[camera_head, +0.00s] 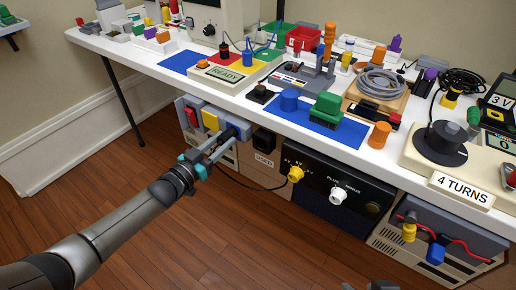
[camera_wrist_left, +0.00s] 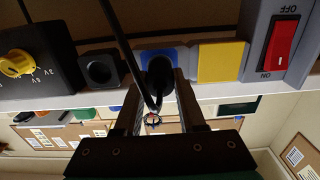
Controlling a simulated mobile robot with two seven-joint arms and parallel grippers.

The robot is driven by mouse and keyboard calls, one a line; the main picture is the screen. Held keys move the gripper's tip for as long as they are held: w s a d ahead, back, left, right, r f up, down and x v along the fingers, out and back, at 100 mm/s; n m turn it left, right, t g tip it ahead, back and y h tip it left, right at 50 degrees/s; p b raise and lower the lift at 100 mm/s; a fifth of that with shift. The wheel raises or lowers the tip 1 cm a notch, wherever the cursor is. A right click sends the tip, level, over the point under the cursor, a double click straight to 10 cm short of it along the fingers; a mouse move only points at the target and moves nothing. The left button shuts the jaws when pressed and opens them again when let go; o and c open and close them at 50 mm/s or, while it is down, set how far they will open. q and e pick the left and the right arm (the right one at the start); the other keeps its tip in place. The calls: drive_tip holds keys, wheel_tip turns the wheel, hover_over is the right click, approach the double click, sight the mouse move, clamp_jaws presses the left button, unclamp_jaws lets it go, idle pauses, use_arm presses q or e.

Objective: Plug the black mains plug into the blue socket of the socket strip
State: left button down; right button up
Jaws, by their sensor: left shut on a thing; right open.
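The socket strip (camera_head: 221,119) is mounted on the front below the white table edge, with a red switch, a yellow socket and a blue socket in a row. In the left wrist view the blue socket (camera_wrist_left: 143,55) is beside the yellow socket (camera_wrist_left: 220,62). My left gripper (camera_head: 222,141) is shut on the black mains plug (camera_wrist_left: 161,76), which is at the face of the blue socket and covers much of it. I cannot tell how deep it sits. Its cable hangs across the wrist view. My right gripper (camera_head: 367,286) barely shows at the bottom edge, open.
A black socket box (camera_head: 264,141) is just right of the strip. A black panel with a yellow knob (camera_head: 296,174) and a white knob (camera_head: 337,195) follows further right. The white table (camera_head: 240,100) above is crowded. The wooden floor (camera_head: 230,235) in front is clear.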

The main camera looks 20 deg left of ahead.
sight(221, 143)
use_arm(q)
drive_tip(key=shift+w+d+r, duration=0.1)
drive_tip(key=shift+w+d, duration=0.1)
drive_tip(key=shift+w, duration=0.25)
idle(0.3)
drive_tip(key=shift+c, duration=2.1)
unclamp_jaws()
drive_tip(key=shift+p+v, duration=0.65)
drive_tip(key=shift+v, duration=0.55)
drive_tip(key=shift+p+v, duration=0.95)
drive_tip(key=shift+v, duration=0.85)
